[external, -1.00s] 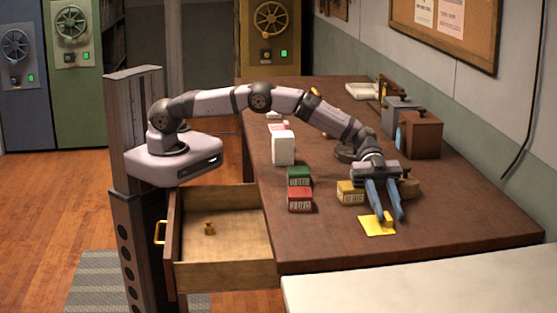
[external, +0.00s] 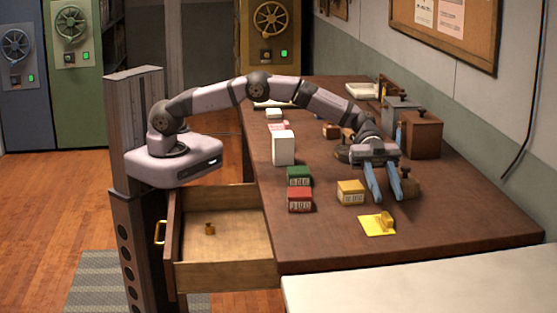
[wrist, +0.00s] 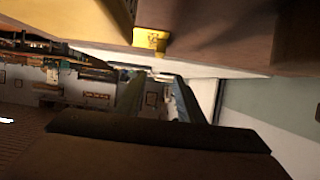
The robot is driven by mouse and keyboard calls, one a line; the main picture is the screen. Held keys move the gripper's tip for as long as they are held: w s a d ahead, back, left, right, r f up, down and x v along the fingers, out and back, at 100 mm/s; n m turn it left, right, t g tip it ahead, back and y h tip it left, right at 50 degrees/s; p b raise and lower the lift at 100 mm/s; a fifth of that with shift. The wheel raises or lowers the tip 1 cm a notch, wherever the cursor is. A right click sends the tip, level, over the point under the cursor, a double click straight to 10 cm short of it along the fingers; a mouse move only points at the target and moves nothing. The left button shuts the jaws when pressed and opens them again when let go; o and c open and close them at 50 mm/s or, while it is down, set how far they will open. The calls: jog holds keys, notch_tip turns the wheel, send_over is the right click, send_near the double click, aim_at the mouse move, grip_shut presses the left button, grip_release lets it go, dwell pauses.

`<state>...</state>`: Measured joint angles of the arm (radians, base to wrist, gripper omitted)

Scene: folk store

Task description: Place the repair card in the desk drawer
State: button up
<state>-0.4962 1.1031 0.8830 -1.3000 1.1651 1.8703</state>
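The likely repair card (external: 377,228) is a flat yellow card with a raised yellow tab. It lies on the dark brown desk (external: 450,215) near its front edge. My gripper (external: 387,198) is behind the card and apart from it, its two blue fingers spread with nothing seen between them. The desk drawer (external: 225,275) is pulled open at the left and holds a small brass-coloured piece (external: 209,229). In the wrist view, a yellow piece (wrist: 150,39) shows at the top; I cannot tell which object it is.
A yellow block (external: 350,193), a red block (external: 300,200) and a green block (external: 299,176) stand left of my gripper. A white box (external: 284,148) is behind them. Brown (external: 420,135) and grey boxes stand by the wall. The desk's front right is clear.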

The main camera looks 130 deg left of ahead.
aim_at(387, 216)
notch_tip(387, 216, up, 5)
jog(key=s+f+m+p, duration=0.1)
jog(key=f+m, duration=0.1)
jog(key=m, duration=1)
jog(key=s+a+f+m+p, duration=0.1)
jog(key=f+m, duration=0.1)
jog(key=m, duration=1)
jog(key=s+a+f+m+p, duration=0.1)
jog(key=f+m, duration=0.1)
jog(key=m, duration=1)
jog(key=shift+s+a, duration=0.15)
jog(key=shift+s, duration=0.15)
jog(key=shift+a+f+b+x, duration=0.15)
jog(key=shift+b+x, duration=0.5)
jog(key=shift+x, duration=0.95)
jog(key=shift+a+f+b+x, duration=0.15)
jog(key=shift+b+x, duration=0.5)
jog(key=shift+x, duration=0.95)
jog(key=shift+w+d, duration=0.35)
jog(key=shift+d, duration=0.05)
